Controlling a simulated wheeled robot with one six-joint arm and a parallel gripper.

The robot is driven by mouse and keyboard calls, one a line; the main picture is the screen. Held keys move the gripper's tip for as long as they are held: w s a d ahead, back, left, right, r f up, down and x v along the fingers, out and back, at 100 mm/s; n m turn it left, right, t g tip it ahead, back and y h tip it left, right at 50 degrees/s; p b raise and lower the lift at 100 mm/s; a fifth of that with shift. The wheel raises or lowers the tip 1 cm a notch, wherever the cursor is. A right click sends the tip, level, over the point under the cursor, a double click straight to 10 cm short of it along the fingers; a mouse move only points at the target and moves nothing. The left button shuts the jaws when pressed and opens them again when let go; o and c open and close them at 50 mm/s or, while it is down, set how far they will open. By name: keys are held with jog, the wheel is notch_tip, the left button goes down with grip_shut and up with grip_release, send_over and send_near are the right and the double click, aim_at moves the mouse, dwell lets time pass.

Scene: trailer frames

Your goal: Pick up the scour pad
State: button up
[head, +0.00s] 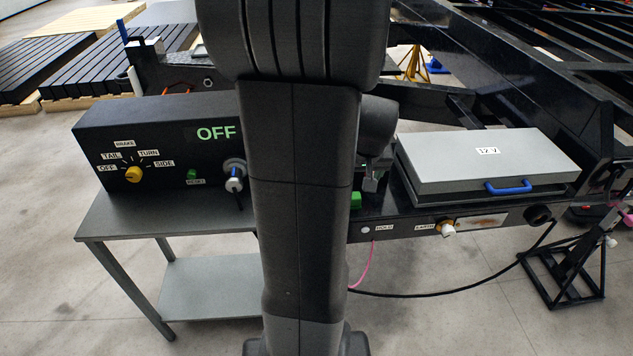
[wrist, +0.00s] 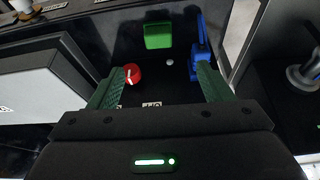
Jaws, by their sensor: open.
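A green block-like pad (wrist: 158,35), which looks like the scour pad, lies on a dark surface at the top middle of the wrist view. My gripper (wrist: 163,72) is open, with its two green-lined fingers apart and nothing held between them. The pad appears beyond the fingertips, between their lines, and apart from them. In the head view my arm hides most of the gripper. A small green patch shows beside the arm there; I cannot tell whether it is the pad or a finger.
A red knob (wrist: 133,75) sits near the left fingertip and a blue object (wrist: 200,45) near the right one. A grey 12 V box (head: 480,165) with a blue handle stands right of my arm. A black control panel (head: 160,150) stands on a grey table (head: 125,222) at left.

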jog(key=b+x, duration=0.1)
jog(key=x, duration=1.3)
jog(key=shift+w+d+r, duration=0.1)
jog(key=shift+d, duration=0.05)
jog(key=c, duration=1.1)
